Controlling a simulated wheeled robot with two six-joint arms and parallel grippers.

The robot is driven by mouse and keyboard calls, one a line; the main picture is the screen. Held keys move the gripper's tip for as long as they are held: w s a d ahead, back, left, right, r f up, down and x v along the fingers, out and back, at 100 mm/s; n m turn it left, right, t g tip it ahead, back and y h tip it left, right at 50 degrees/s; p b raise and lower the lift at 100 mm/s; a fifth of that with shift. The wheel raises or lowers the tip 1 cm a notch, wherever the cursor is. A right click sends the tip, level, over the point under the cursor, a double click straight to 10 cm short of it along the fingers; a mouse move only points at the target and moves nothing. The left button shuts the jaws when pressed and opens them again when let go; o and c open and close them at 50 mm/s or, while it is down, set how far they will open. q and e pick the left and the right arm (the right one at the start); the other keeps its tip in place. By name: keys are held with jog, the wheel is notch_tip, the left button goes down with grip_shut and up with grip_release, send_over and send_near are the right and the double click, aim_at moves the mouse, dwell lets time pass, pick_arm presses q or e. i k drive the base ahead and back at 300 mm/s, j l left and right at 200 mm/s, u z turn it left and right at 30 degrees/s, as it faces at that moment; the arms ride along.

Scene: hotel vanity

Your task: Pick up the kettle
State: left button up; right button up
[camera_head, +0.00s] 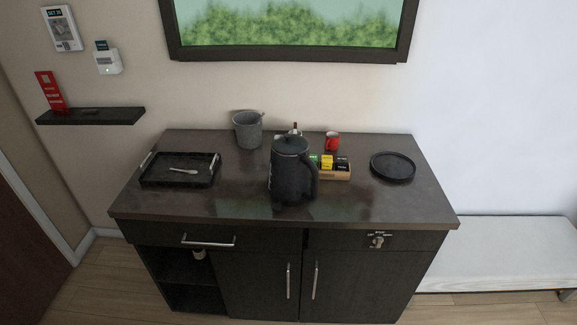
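The dark grey kettle (287,171) stands upright near the middle of the vanity top, toward its front edge. Its lid is on and its handle (312,177) points to the right. Neither of my grippers shows in the head view.
The vanity top (240,200) also holds a black tray (150,180) with a spoon (184,171) at left, a grey bucket (247,130) behind, a red mug (332,141), a wooden box of colored packets (335,174) close behind the kettle's handle, and a round black tray (393,167) at right.

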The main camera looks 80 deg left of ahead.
aim_at(293, 179)
jog(key=u, duration=2.4)
